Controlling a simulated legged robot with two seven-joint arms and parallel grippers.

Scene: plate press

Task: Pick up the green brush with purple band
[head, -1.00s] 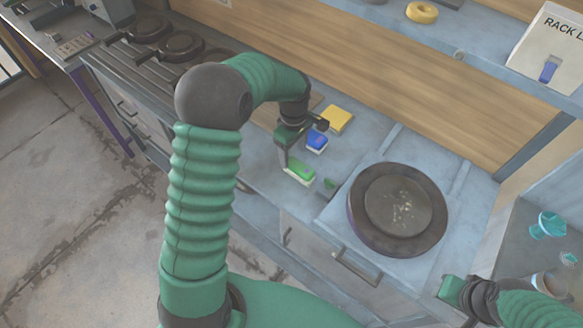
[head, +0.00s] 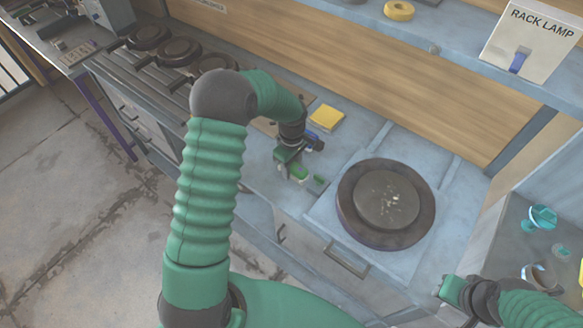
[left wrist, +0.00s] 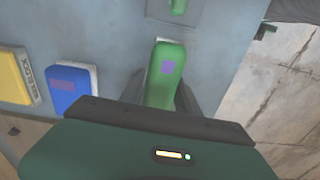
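The green brush with a purple patch on top (left wrist: 164,62) lies on the grey bench, with a pale edge showing beneath it. It also shows in the head view (head: 301,176), partly covered by my left gripper (head: 293,172). In the left wrist view my left gripper (left wrist: 160,98) has dark fingers on either side of the brush's near end and looks open; contact cannot be made out. My right gripper (head: 447,290) is at the lower right, away from the brush; its finger opening is unclear.
A blue brush (left wrist: 72,90) and a yellow block (left wrist: 14,78) lie left of the green brush in the wrist view. A small green piece (left wrist: 178,7) is beyond it. A round dark press plate (head: 347,212) stands to the right on the bench.

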